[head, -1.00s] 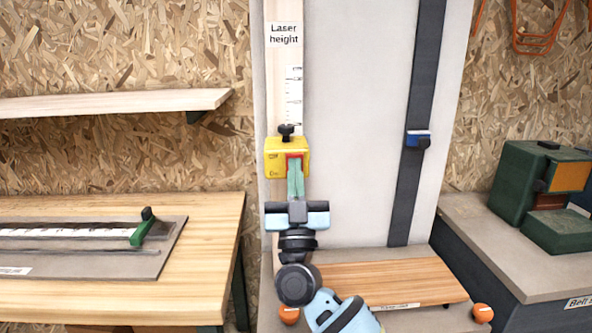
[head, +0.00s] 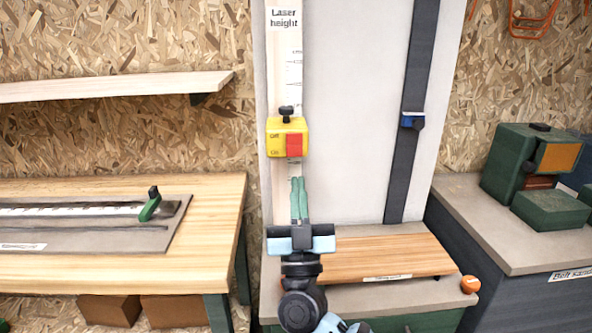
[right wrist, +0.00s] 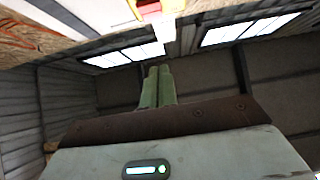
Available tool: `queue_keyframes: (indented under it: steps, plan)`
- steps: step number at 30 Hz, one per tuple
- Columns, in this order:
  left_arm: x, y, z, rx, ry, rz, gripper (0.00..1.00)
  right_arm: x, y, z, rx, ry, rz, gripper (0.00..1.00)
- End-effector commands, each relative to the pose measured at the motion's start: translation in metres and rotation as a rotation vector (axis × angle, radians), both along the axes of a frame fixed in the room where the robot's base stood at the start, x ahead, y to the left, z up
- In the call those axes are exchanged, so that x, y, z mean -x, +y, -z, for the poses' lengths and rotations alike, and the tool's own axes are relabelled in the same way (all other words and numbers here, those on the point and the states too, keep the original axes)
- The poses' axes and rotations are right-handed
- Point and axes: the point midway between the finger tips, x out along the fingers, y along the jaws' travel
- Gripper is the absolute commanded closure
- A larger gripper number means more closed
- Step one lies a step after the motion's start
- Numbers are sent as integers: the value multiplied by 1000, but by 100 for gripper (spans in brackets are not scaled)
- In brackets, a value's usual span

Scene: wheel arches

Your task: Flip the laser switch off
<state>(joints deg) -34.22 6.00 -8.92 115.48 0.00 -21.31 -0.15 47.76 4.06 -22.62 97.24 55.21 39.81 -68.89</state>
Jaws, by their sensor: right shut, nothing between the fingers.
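The laser unit is a yellow box (head: 274,139) with a black knob on top, on the pale scale post in the head view. Its red switch (head: 294,145) is on the right of its front, with small "Off" above and "On" below at the left. I cannot tell surely which way the switch is set. My right gripper (head: 298,181) is shut and empty, its green fingers pointing up just below the box, apart from the switch. In the right wrist view, the fingers (right wrist: 158,72) stand below the red switch (right wrist: 150,7), cut by the top edge. My left gripper is out of view.
A wooden board (head: 385,257) lies behind my right arm on the grey bench. A dark strip with a blue clamp (head: 411,120) is at right. A wooden table (head: 215,225) stands left, a green sander (head: 507,160) far right. The panel between post and strip is clear.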

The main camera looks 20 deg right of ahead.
Motion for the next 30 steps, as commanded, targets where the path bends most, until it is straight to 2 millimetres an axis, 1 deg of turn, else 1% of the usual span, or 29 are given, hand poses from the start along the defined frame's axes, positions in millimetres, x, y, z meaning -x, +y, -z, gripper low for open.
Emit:
queue_keyframes:
  steps: [1, 3, 9, 25, 28, 30]
  plan:
    - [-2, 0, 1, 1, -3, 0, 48, 7, 2, 7, -3, 2, -1, 100]
    - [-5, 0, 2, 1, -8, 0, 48, 14, 4, 13, -1, 2, -1, 100]
    - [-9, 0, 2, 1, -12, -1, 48, 24, 7, 19, -2, -2, -1, 100]
    - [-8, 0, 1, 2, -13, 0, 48, 26, 7, 21, 1, 2, -3, 100]
    - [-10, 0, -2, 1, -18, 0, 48, 28, 9, 31, 14, 30, -24, 100]
    - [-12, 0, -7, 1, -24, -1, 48, 32, 12, 46, 30, 72, -56, 100]
